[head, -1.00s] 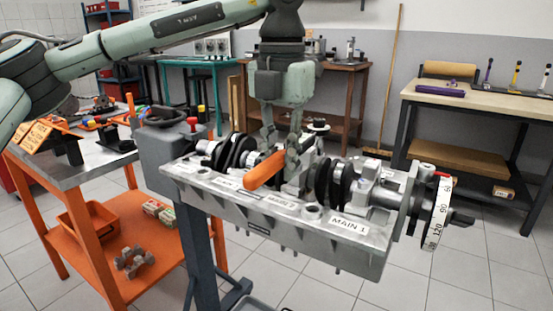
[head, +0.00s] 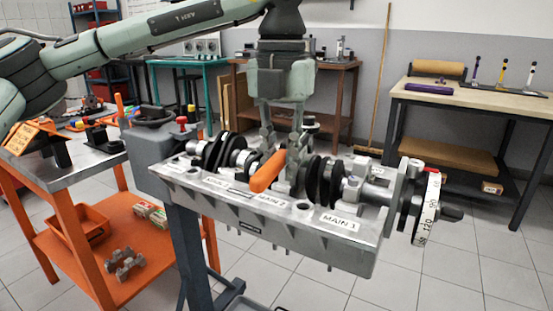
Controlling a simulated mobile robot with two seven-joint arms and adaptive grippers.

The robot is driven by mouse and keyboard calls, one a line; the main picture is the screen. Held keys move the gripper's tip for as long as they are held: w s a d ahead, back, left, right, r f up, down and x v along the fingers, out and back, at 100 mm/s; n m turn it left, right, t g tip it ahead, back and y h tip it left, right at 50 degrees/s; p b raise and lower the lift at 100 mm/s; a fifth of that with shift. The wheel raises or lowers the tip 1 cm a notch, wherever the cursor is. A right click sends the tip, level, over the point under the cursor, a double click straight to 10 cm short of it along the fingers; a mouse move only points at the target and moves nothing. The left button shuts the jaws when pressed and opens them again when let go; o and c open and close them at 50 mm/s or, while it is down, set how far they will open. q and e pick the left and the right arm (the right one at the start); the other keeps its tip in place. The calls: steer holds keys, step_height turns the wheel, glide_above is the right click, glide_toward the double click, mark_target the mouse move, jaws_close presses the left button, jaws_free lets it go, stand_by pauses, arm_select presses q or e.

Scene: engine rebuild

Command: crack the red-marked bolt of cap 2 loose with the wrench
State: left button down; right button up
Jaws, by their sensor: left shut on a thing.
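The engine block (head: 345,253) sits on a stand with its crankshaft (head: 318,180) on top. Labels mark the positions along its front edge, with MAIN 1 (head: 340,221) at the right and MAIN 2 (head: 270,200) left of it. My left gripper (head: 283,150) points down over the middle of the block, near cap 2. It is shut on the wrench, whose orange handle (head: 268,172) slants toward the front left, over the MAIN 2 label. The wrench's head, the red-marked bolt and most of cap 2 are hidden behind the gripper and handle. My right gripper is out of view.
A white degree wheel (head: 428,208) stands at the crankshaft's right end. An orange cart (head: 125,245) with tools is at the left. A workbench (head: 490,98) stands at the back right. The floor (head: 475,265) at the front right is clear.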

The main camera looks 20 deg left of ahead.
arm_select(q)
steer(key=shift+d, duration=0.15)
steer(key=shift+d+n, duration=0.6)
steer(key=shift+d, duration=0.1)
steer(key=shift+d, duration=0.1)
stand_by(0.4)
steer(key=shift+d+n, duration=0.4)
steer(key=shift+d, duration=0.35)
steer(key=shift+w+d+n, duration=0.2)
steer(key=shift+d+n, duration=0.5)
steer(key=shift+d, duration=0.05)
steer(key=shift+d, duration=0.1)
